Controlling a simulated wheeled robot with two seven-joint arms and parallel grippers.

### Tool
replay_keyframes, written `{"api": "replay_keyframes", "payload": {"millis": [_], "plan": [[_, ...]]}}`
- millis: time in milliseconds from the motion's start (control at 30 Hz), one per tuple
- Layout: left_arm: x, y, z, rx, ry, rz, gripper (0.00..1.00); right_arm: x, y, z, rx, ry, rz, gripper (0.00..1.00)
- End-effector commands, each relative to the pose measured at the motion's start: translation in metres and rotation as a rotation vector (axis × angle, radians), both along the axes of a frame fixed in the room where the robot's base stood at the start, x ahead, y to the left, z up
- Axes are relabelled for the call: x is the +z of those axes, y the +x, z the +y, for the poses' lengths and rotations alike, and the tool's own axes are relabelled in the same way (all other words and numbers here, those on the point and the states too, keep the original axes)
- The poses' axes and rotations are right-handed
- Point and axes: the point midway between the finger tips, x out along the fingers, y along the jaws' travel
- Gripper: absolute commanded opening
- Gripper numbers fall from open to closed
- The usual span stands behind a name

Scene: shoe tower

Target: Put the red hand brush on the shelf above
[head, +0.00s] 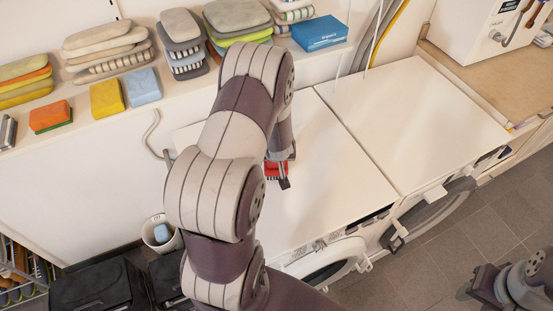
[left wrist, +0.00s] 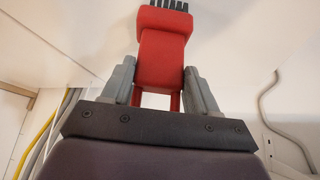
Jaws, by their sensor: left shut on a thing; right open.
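The red hand brush (head: 271,170) is mostly hidden behind my left arm in the head view, above the white machine tops. In the left wrist view the brush (left wrist: 162,60) sits between the two grey fingers of my left gripper (left wrist: 160,85), its dark bristles at the far end. My left gripper is shut on it. My right gripper (head: 484,287) is open and empty at lower right, over the grey floor, far from the brush.
Two white front-loading machines (head: 415,120) stand side by side with bare tops. A blue box (head: 320,33) sits at the shelf's right end. A yellow sponge (head: 107,98) and an orange one (head: 50,116) lie near the shelf's front edge. A white bin (head: 160,234) stands below.

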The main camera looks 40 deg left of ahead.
Motion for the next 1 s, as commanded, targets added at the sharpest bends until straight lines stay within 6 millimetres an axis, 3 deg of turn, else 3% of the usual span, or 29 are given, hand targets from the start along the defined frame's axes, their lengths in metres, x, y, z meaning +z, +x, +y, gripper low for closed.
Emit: {"api": "replay_keyframes", "payload": {"millis": [100,433,467,500,533,800,1000], "plan": [[-0.012,0.001,0.0,0.0,0.001,-0.002,0.0,0.0,0.0,0.0,0.0,0.0,0.0,0.43],[-0.016,0.001,0.0,0.0,0.0,-0.002,0.0,-0.004,0.0,0.0,0.0,0.0,0.0,0.43],[-0.016,0.001,0.0,0.0,0.0,-0.002,0.65,-0.003,0.0,0.0,0.0,0.0,0.0,0.43],[-0.015,0.001,0.0,0.0,0.0,-0.002,0.78,-0.002,0.0,0.0,0.0,0.0,0.0,0.43],[-0.015,0.001,0.0,0.0,0.0,-0.002,0.84,-0.002,0.0,0.0,0.0,0.0,0.0,0.43],[-0.014,0.001,0.0,0.0,0.0,-0.002,0.84,-0.001,0.0,0.0,0.0,0.0,0.0,0.43],[0.008,-0.007,-0.007,0.0,0.001,-0.004,0.84,0.003,0.0,0.0,0.0,0.0,0.0,0.43]]}}
